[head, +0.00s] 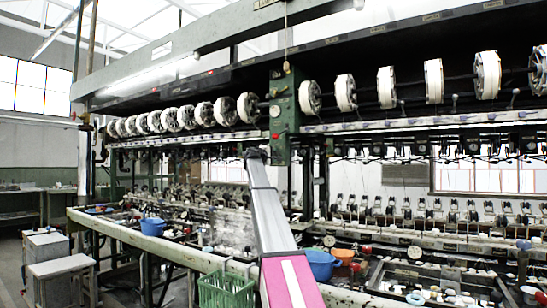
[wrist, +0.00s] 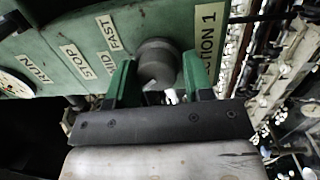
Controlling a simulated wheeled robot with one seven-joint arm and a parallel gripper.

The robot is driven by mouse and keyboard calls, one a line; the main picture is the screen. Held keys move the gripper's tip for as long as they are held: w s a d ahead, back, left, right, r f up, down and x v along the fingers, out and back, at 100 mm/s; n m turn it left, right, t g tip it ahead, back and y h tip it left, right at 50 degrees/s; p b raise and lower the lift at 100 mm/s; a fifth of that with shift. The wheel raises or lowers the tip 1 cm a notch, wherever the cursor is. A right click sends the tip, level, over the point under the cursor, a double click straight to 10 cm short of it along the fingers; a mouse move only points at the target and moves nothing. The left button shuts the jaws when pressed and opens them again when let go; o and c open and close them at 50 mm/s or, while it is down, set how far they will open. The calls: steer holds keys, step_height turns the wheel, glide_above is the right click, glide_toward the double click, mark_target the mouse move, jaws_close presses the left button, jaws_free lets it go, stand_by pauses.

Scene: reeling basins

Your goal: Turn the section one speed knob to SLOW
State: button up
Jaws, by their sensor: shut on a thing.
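The section one speed knob (wrist: 157,58) is a grey round knob on the green control box (wrist: 75,28), beside the "SECTION 1" label (wrist: 208,40). My gripper (wrist: 157,68) has one green finger on each side of the knob and is shut on it. The labels "FAST" (wrist: 109,32) and "MID" (wrist: 104,60) show left of the knob. I cannot see a SLOW label or read the knob's setting. In the head view, my arm reaches up to the green control box (head: 283,100); the knob and fingertips are too small to make out there.
"STOP" (wrist: 78,61) and "RUN" (wrist: 41,66) labels sit farther left on the box. A red button (head: 275,137) is on the box. A row of white reels (head: 433,81) runs along the machine. Blue basins (head: 152,226) and a green crate (head: 226,290) stand below.

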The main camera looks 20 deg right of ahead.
steer(key=shift+w+r+n, duration=0.1)
steer(key=shift+r+n, duration=0.15)
steer(key=shift+n, duration=0.75)
steer(key=o, duration=0.8)
steer(key=shift+d, duration=0.1)
steer(key=shift+c, duration=0.2)
steer(key=shift+f, duration=0.1)
steer(key=v, duration=1)
steer(key=shift+s+a, duration=0.3)
steer(key=shift+f, duration=0.1)
